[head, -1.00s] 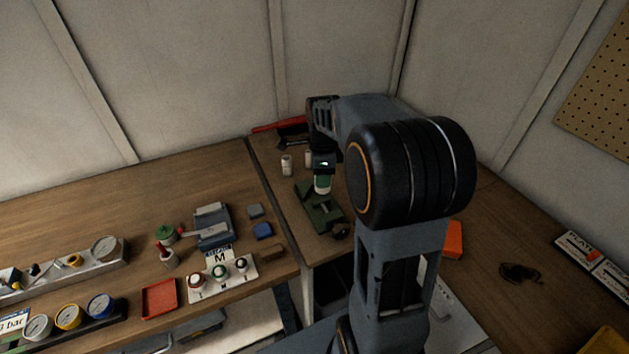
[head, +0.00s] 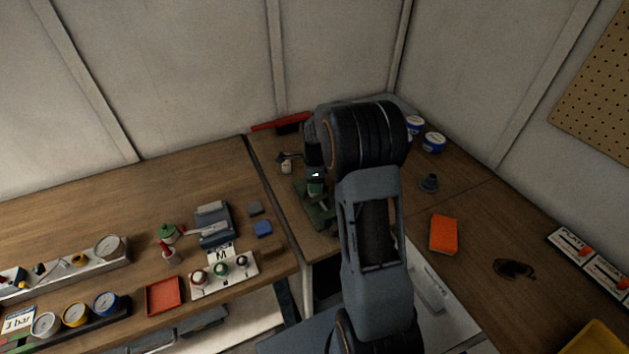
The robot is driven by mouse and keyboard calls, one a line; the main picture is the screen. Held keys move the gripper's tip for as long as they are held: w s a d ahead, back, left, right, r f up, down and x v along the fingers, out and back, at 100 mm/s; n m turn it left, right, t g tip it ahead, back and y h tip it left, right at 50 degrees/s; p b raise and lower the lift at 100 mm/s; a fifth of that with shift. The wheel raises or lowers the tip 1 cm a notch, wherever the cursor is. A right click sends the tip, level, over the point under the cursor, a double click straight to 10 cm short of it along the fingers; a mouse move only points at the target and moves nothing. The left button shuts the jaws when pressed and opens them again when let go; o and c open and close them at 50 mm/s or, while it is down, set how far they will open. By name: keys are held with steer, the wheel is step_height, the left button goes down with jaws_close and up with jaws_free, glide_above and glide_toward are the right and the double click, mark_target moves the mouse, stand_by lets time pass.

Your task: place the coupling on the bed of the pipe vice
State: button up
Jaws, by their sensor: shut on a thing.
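The green pipe vice (head: 320,217) stands on the corner bench, partly hidden behind my arm. My gripper (head: 315,178) points down over the vice, with its fingers mostly hidden. It is shut on a small green cylinder, which I take to be the coupling (head: 315,188). The coupling is at or just above the vice bed. I cannot tell whether it touches the bed.
A small pale bottle (head: 286,166) stands left of the vice, with a red bar (head: 281,122) behind. Left are a grey-blue device (head: 214,226), a red tray (head: 163,295) and a button panel (head: 222,276). Right are an orange block (head: 443,234) and blue-white tins (head: 433,142).

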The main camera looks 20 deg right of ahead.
steer(key=shift+f, duration=0.2)
steer(key=o, duration=0.9)
steer(key=shift+r, duration=0.1)
step_height(320, 180, up, 12)
steer(key=b, duration=0.1)
steer(key=s+a+r+n+t, duration=0.1)
steer(key=s+a+n, duration=0.4)
steer(key=s+n, duration=0.5)
steer(key=s+a+r+n+t, duration=0.1)
steer(key=s+a+n+t, duration=0.2)
steer(key=s+n, duration=0.7)
steer(key=shift+s+a+r+n, duration=0.3)
steer(key=shift+s+a+n, duration=0.05)
steer(key=shift+a+n, duration=0.9)
